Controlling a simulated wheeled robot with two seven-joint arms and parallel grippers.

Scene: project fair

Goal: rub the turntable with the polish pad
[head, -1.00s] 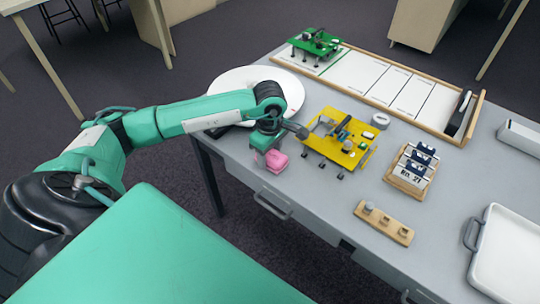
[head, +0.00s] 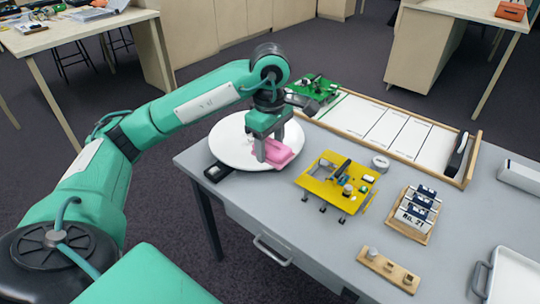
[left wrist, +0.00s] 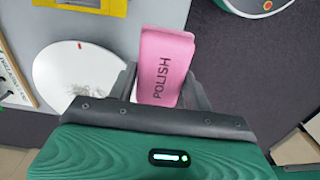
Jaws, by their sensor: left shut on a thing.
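The turntable (head: 226,150) is a round white disc at the table's left end. In the left wrist view the turntable (left wrist: 58,72) has a greyish smudge (left wrist: 92,92) and a small red mark. My left gripper (head: 269,152) is shut on the pink polish pad (head: 284,157), over the right part of the disc in the head view. The pad (left wrist: 166,62) is marked POLISH and shows between the fingers in the left wrist view. It appears raised above the disc, but I cannot tell the exact gap. My right gripper is not in view.
A yellow board with parts (head: 325,193) stands just right of the turntable. A green board (head: 312,88) sits behind on a wood-framed tray (head: 412,112). A labelled block rack (head: 407,232), a small wooden holder (head: 366,262) and a white tray (head: 515,280) lie farther right.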

